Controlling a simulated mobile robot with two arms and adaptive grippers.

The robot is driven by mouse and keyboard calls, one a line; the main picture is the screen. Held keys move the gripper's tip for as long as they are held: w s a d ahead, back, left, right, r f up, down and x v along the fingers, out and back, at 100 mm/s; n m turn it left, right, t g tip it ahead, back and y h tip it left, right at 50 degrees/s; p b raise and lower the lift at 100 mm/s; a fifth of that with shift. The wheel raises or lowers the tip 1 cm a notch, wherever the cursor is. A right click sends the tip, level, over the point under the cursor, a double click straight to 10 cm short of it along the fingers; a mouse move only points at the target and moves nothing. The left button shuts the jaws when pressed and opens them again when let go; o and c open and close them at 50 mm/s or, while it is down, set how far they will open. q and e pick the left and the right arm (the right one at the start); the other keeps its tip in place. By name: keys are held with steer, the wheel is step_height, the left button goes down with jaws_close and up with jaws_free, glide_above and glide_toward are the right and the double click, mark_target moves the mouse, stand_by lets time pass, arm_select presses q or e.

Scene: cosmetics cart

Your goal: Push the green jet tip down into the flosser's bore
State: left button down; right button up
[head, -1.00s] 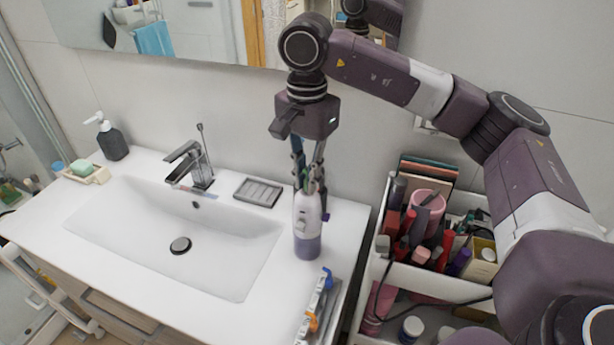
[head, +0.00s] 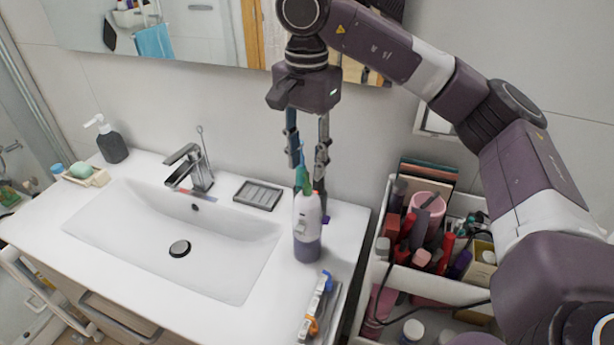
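The flosser (head: 307,228), white above and grey-purple below, stands upright on the counter right of the sink. The green jet tip (head: 303,178) stands upright at the flosser's top; how deep it sits in the bore I cannot tell. My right gripper (head: 308,186) points down over the flosser. Its fingers are spread apart on either side of the tip, with visible gaps, and hold nothing that I can see. The lower fingertips are partly hidden behind the flosser's top. My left gripper is not in view.
The sink (head: 180,235) and faucet (head: 190,168) lie left of the flosser. A soap dish (head: 258,194) is behind it. A tray with blue and orange items (head: 318,308) is in front. A filled white cart (head: 440,278) stands to the right, and the wall is close behind.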

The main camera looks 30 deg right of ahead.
step_height(320, 180, up, 6)
steer(key=shift+r, duration=0.25)
stand_by(0.9)
